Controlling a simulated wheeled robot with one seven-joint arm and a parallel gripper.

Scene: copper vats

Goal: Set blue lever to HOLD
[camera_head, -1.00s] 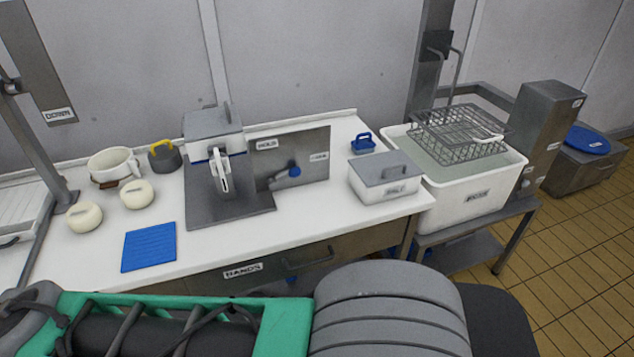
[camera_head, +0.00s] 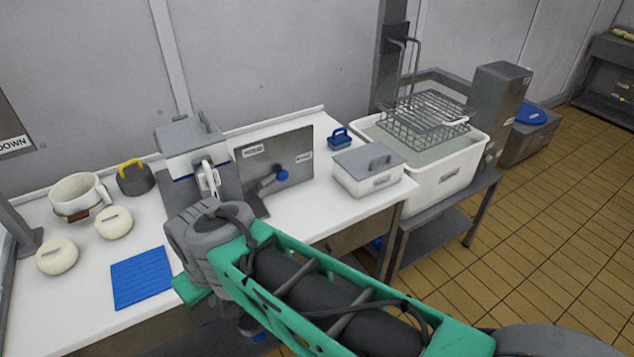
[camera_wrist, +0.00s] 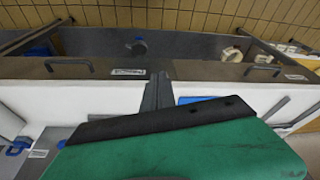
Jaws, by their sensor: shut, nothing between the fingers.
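The blue lever (camera_head: 282,174) has a round blue knob on a grey arm, mounted on an upright steel panel (camera_head: 300,141). Its knob points up and to the right, on the side of a second label (camera_head: 304,157) too small to read. The HOLD label (camera_head: 252,151) is at the panel's upper left. My gripper's fingers (camera_wrist: 158,90) are shut and empty above the counter in the wrist view. My gripper is apart from the lever.
A steel press-like device (camera_head: 190,150) stands left of the panel. A lidded white box (camera_head: 368,172) and a blue-handled caddy (camera_head: 340,139) stand right of it. A blue mat (camera_head: 142,277), cream rounds (camera_head: 114,222) and a white pot (camera_head: 78,196) lie left. A white vat (camera_head: 450,180) stands right.

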